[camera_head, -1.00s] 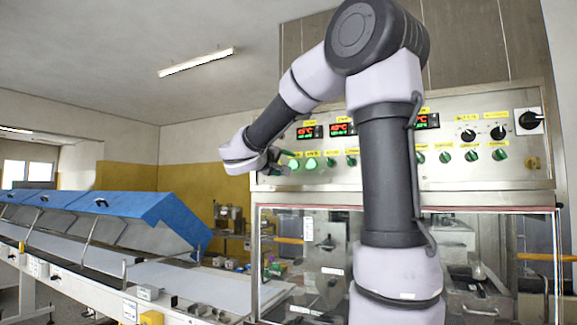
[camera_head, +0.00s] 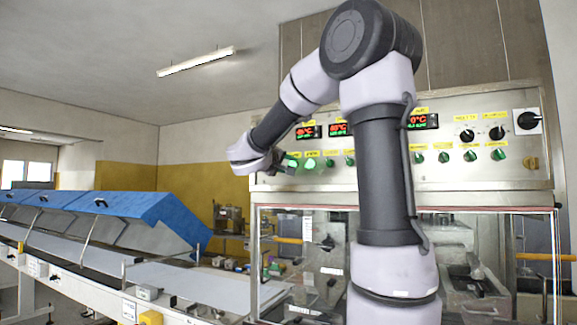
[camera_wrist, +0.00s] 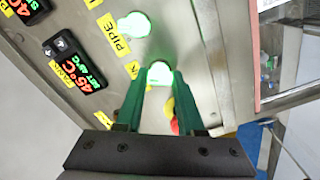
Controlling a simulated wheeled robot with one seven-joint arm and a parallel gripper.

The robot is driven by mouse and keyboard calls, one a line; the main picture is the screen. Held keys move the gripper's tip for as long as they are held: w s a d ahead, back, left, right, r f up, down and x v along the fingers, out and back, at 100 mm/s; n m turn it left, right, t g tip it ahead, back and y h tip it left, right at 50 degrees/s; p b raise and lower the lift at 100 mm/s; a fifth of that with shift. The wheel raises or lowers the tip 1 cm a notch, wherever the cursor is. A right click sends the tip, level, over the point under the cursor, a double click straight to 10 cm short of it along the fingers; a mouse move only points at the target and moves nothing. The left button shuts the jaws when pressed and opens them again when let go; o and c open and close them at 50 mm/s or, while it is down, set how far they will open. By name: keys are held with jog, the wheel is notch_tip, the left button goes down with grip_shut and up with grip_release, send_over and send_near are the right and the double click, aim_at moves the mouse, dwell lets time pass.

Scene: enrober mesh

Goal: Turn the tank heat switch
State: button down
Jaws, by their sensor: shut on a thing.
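The tank heat switch (camera_wrist: 159,72) is a round knob lit green, at the lower left end of the control panel's switch row. It also shows in the head view (camera_head: 291,163), partly covered by my gripper. In the wrist view my gripper (camera_wrist: 156,78) has its two green fingers on either side of the lit knob, shut on it. The knob's yellow label (camera_wrist: 132,69) is partly hidden by a finger. The tank display (camera_wrist: 73,68) above reads 45°C. The knob's exact angle cannot be told.
The lit pipe switch (camera_wrist: 134,25) is close beside the gripper. A red and yellow part (camera_wrist: 171,112) shows between my fingers. More knobs run right along the panel (camera_head: 470,180). A conveyor with blue covers (camera_head: 150,208) lies left; glass doors stand below the panel.

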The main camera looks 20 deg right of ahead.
jog(key=shift+n, duration=0.3)
jog(key=n, duration=1.1)
dwell(0.4)
jog(key=c, duration=0.5)
grip_release()
